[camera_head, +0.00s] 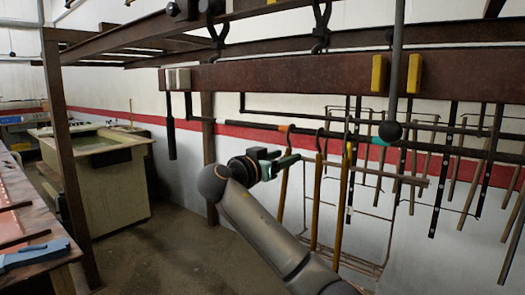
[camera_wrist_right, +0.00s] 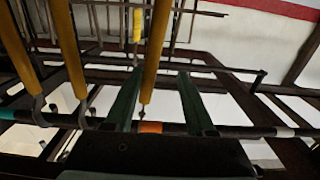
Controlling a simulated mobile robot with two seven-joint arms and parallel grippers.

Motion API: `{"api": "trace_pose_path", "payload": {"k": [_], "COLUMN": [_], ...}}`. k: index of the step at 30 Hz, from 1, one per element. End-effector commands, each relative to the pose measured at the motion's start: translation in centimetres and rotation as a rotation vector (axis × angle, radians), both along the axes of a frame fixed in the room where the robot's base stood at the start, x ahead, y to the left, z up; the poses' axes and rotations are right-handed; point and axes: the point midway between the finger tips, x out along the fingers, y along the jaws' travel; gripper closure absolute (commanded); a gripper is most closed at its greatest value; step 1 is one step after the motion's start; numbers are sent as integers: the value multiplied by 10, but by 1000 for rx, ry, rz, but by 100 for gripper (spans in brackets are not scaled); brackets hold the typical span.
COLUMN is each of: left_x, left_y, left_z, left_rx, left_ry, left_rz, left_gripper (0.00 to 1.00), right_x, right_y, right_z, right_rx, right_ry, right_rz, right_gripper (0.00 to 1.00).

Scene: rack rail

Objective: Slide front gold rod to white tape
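The front gold rod (camera_head: 283,196) hangs from the dark rail at the orange tape (camera_head: 288,128), leftmost of the gold rods. My right gripper (camera_head: 290,156) is at its upper part, one finger covering some of it. In the right wrist view, the rod (camera_wrist_right: 155,52) shows between the two green fingers (camera_wrist_right: 160,74), which are spread apart with gaps beside the rod. Whether they surround it in depth is hard to tell. The white tape (camera_wrist_right: 284,132) is on the rail, right of the orange tape (camera_wrist_right: 150,127). My left gripper is out of view.
Two more gold rods (camera_head: 317,200) (camera_head: 343,205) hang just right of the front one. Teal tape (camera_head: 378,141) and many dark hanging bars lie further right. A rusty beam (camera_head: 300,75) runs above. The rail left of the orange tape looks clear in the head view.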

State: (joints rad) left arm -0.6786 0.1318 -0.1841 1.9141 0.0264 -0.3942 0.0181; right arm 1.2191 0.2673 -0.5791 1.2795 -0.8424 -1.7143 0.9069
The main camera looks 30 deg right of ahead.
Motion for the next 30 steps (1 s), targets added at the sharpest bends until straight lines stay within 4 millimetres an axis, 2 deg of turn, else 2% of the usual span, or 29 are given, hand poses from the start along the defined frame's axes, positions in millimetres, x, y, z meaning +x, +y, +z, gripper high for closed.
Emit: {"api": "trace_pose_path", "payload": {"k": [24,30], "left_x": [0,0], "left_y": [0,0], "left_z": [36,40], "left_rx": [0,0], "left_ry": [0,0], "left_rz": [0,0], "left_gripper": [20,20], "right_x": [54,62], "right_y": [23,26], "right_z": [3,1], "right_rx": [1,0], "right_ry": [0,1], "right_rz": [0,1], "right_gripper": [45,45]}}
